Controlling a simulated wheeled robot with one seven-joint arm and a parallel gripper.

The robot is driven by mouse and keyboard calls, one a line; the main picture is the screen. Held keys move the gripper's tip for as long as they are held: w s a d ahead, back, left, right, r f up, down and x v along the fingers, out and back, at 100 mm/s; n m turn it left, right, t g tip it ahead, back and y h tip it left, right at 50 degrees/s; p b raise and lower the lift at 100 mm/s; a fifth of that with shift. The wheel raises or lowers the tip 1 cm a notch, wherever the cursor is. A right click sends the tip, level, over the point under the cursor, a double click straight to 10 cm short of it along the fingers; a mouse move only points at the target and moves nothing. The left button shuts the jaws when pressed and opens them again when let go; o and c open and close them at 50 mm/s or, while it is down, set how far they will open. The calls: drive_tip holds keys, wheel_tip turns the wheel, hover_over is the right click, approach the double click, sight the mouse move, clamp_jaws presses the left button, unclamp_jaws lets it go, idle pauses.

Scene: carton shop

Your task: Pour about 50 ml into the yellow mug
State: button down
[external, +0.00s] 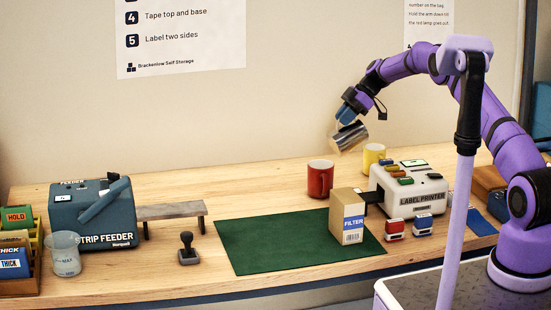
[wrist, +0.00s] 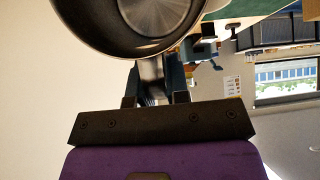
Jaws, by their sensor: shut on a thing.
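The yellow mug (external: 373,157) stands upright on the bench behind the label printer, partly hidden by it. My gripper (external: 347,113) is shut on a shiny metal jug (external: 350,137), held in the air above and a little left of the yellow mug in the external view. The jug looks tilted, and no stream shows from it. In the wrist view the round jug (wrist: 75,20) fills the top, with my gripper (wrist: 152,98) on a narrow part that looks like its handle. I cannot tell how much liquid it holds. The yellow mug's contents are hidden.
A red mug (external: 320,180) stands left of the yellow mug. The label printer (external: 425,190) and the filter carton (external: 346,208) stand in front. A green mat (external: 265,245), stamp (external: 187,248), strip feeder (external: 92,215) and clear beaker (external: 65,254) lie further left.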

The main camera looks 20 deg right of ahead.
drive_tip(key=shift+a+r+h, duration=0.15)
drive_tip(key=shift+a+h, duration=0.2)
drive_tip(key=shift+h, duration=0.05)
drive_tip(key=f+h, duration=0.1)
drive_tip(key=a+f+h, duration=0.1)
drive_tip(key=f+h, duration=0.1)
drive_tip(key=shift+s+a, duration=0.15)
drive_tip(key=shift+a, duration=0.1)
drive_tip(key=shift+s+a+f+t+h+b, duration=0.1)
drive_tip(key=shift+a+f+t+h+b, duration=0.2)
drive_tip(key=shift+a+f+h, duration=1.1)
drive_tip(key=shift+s+a+f+t+h+b, duration=0.15)
drive_tip(key=shift+a+f+h+b, duration=0.3)
drive_tip(key=shift+a+f+h, duration=0.9)
drive_tip(key=shift+s+a+f+t+h+b, duration=0.1)
drive_tip(key=shift+a+f+t+h+b, duration=0.2)
drive_tip(key=shift+a+f+h, duration=1.1)
drive_tip(key=shift+d+f+h, duration=0.55)
drive_tip(key=shift+d+f, duration=0.05)
